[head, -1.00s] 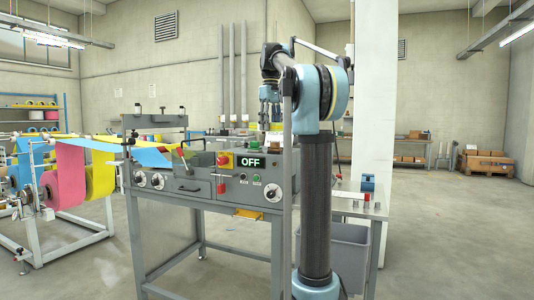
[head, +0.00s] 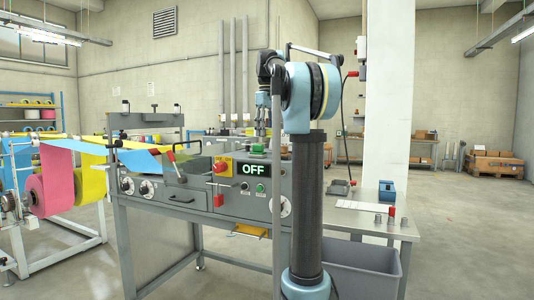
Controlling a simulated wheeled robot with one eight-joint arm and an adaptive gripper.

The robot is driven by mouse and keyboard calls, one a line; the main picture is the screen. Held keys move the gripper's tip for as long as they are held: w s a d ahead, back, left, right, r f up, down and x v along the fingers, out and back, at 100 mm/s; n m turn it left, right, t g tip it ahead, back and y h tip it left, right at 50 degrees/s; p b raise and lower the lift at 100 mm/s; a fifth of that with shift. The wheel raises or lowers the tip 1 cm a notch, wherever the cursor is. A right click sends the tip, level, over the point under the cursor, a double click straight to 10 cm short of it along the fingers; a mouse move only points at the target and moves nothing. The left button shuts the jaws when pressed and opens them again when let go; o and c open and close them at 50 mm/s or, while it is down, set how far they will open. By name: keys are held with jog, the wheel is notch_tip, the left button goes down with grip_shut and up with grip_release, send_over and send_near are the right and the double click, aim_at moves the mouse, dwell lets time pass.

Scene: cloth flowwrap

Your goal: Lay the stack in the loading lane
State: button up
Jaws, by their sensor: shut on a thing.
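My gripper (head: 261,131) points down behind the upper edge of the grey machine (head: 205,190), left of my arm's blue joint. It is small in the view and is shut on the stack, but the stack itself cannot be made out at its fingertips. The loading lane cannot be clearly told apart; the machine's top behind the control panel is mostly hidden by the panel and my arm. The panel's display (head: 254,169) reads OFF.
A steel side table (head: 375,226) at the right holds a blue device (head: 387,191), a white sheet and small metal pieces. A grey bin (head: 362,262) stands below it. Open floor lies right.

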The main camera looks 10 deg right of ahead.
jog(key=shift+d+f, duration=0.15)
jog(key=shift+f, duration=3.55)
jog(key=o, duration=0.6)
